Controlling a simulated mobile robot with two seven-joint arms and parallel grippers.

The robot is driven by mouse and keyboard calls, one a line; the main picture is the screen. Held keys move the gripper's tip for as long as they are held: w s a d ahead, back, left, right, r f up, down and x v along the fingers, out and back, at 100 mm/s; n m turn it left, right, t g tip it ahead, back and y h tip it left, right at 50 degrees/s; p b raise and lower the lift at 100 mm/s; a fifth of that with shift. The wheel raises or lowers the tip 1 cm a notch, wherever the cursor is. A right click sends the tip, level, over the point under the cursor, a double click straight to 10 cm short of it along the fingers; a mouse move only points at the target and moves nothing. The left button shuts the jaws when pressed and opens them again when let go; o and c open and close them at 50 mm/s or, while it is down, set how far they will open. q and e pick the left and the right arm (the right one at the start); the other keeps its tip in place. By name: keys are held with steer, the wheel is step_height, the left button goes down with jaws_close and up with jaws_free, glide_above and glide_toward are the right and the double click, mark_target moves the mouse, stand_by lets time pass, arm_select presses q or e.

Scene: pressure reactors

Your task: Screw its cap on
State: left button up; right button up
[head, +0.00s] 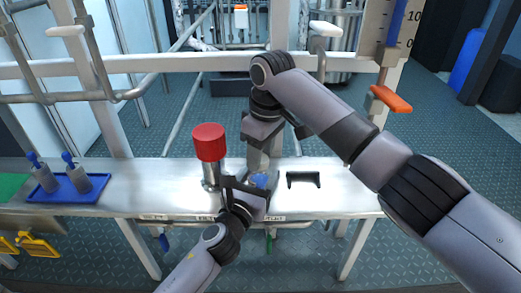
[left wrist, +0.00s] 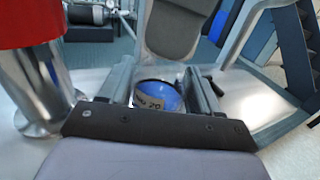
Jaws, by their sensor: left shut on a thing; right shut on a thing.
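A round blue piece (head: 260,181) with a pale label sits low over the metal bench. It also shows in the left wrist view (left wrist: 168,97), between the fingers of my left gripper (head: 246,186), which is shut on it. My right gripper (head: 262,142) points down from above and is shut on a grey piece (head: 257,163) directly over the blue one. A grey rounded shape in the left wrist view (left wrist: 172,30) looms just above the blue piece; I cannot tell whether the two touch. Which of them is the cap is unclear, and the grippers hide much of both.
A red cylinder on a metal stand (head: 209,144) stands close left of my grippers. A blue tray (head: 68,197) with two grey vessels is at the far left. A black bracket (head: 303,180) lies to the right. An orange handle (head: 391,99) hangs on the right post.

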steer(key=shift+f, duration=0.1)
steer(key=m, duration=0.4)
steer(key=shift+a, duration=0.1)
steer(key=m, duration=0.5)
steer(key=shift+s+t+h, duration=0.1)
steer(key=shift+t+h, duration=0.2)
steer(key=shift+h, duration=0.1)
steer(key=m, duration=0.3)
steer(key=m+h, duration=0.1)
steer(key=m, duration=0.3)
steer(key=o, duration=1)
